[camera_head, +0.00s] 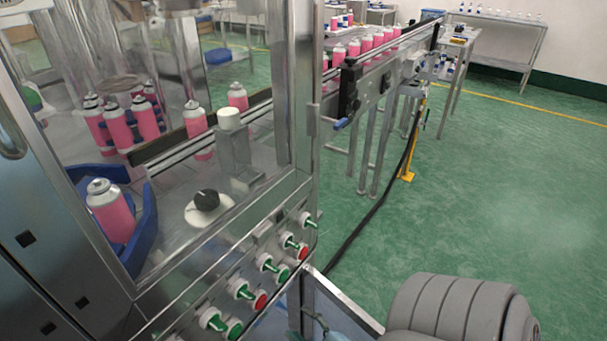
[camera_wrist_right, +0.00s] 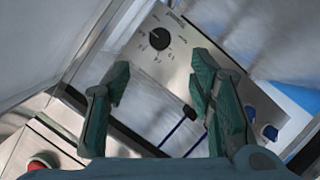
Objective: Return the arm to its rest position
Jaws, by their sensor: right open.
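My right gripper (camera_wrist_right: 160,75) shows in the right wrist view, its two dark green fingers spread apart with nothing held between them. Beyond the fingertips is a metal panel with a round black knob (camera_wrist_right: 159,39) and printed marks around it. I cannot tell how far the fingertips are from the panel. In the head view a grey ribbed part of my arm fills the bottom right corner, and the right gripper cannot be made out clearly there. My left gripper is in neither view.
A steel-framed machine with clear panels holds pink cans (camera_head: 110,212) on the left. Its front has green and red buttons (camera_head: 260,299). A conveyor (camera_head: 375,70) with more pink cans runs to the back. A black cable (camera_head: 378,200) crosses the green floor (camera_head: 500,190), which is open at right.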

